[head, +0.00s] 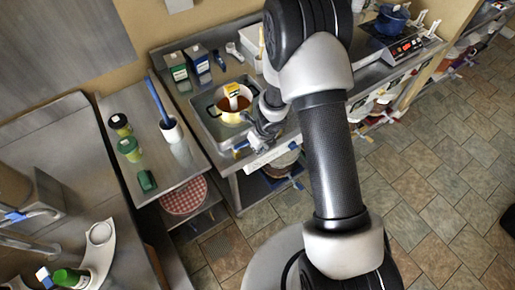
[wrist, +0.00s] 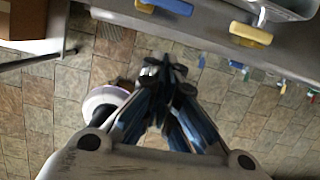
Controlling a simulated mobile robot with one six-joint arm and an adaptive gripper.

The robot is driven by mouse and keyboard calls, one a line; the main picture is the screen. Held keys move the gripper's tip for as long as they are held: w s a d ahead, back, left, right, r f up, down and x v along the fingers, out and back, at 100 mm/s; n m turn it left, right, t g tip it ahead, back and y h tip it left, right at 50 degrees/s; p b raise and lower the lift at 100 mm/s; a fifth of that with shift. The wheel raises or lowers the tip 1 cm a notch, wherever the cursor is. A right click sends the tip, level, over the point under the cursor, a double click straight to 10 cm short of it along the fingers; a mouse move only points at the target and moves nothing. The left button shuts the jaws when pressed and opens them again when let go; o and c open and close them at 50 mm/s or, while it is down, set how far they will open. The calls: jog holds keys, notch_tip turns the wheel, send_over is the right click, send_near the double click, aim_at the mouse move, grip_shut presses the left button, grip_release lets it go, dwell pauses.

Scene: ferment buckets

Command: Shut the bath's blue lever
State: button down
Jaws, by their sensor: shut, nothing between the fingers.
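The blue lever (wrist: 172,6) shows at the top edge of the wrist view, on the front of the steel counter, with a yellow piece beside it on the left. A yellow lever (wrist: 250,34) sits to its right. My gripper (wrist: 166,72) is shut and empty, its fingertips over the floor and apart from both levers. In the head view my gripper (head: 262,142) is at the counter's front edge, partly hidden by my own arm. I cannot tell the blue lever's angle.
Two boxes (head: 177,68) stand behind the bath. A hotplate (head: 405,48) with a blue pot (head: 391,18) is at the right. The tiled floor (head: 440,180) is open.

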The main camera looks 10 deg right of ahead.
jog(key=shift+s+d+r, duration=0.15)
jog(key=shift+s+r, duration=0.1)
jog(key=shift+r, duration=0.25)
jog(key=shift+s+d+r, duration=0.15)
jog(key=shift+s+r, duration=0.05)
jog(key=shift+r, duration=0.3)
jog(key=shift+d, duration=0.1)
